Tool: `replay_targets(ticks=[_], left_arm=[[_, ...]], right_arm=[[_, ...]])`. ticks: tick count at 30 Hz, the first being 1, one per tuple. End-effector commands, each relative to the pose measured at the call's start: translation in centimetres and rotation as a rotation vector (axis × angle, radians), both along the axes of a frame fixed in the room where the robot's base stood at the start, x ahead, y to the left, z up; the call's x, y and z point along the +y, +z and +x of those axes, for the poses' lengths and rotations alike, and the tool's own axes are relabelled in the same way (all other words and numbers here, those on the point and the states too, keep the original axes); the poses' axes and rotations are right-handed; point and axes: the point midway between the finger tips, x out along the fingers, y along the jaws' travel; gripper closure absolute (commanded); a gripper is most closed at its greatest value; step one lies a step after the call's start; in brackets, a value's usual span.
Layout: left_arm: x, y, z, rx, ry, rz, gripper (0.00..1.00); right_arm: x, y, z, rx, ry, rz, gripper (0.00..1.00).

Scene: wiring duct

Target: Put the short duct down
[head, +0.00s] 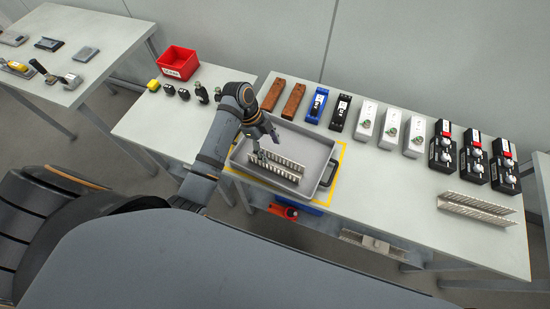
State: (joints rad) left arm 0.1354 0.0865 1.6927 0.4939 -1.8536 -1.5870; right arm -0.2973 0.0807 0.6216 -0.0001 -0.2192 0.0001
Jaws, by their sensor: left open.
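A short, slotted, light-coloured duct (284,167) lies in the grey tray (322,152) on the middle table. My left gripper (262,148) is over the left part of the tray, close above the duct's left end. It is open; whether its fingers touch the duct is too small to tell. The gripper hides part of the duct's left end. A second slotted duct (476,208), seemingly longer, lies on the right part of the table. My right gripper is not in view.
Yellow tape (343,155) borders the tray. A red bin (178,63) stands on the left table. The table is clear between tray and second duct.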

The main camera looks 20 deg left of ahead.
Motion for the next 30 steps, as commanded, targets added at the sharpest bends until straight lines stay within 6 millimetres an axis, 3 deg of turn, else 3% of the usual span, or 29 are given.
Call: replay_targets(ticks=[6,10,26,30], left_arm=[[1.5,3.5,0.3,-0.002,-0.001,0.002,0.35],[1.8,4.4,0.2,0.001,0.0,0.0,0.35],[1.9,4.5,0.2,0.003,0.004,0.001,0.35],[2.3,2.9,-1.7,0.032,0.188,0.057,0.35]], right_arm=[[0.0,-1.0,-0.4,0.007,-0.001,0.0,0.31],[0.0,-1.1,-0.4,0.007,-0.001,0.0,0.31],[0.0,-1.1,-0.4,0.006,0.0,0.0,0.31],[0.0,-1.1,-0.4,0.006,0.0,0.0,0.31]])
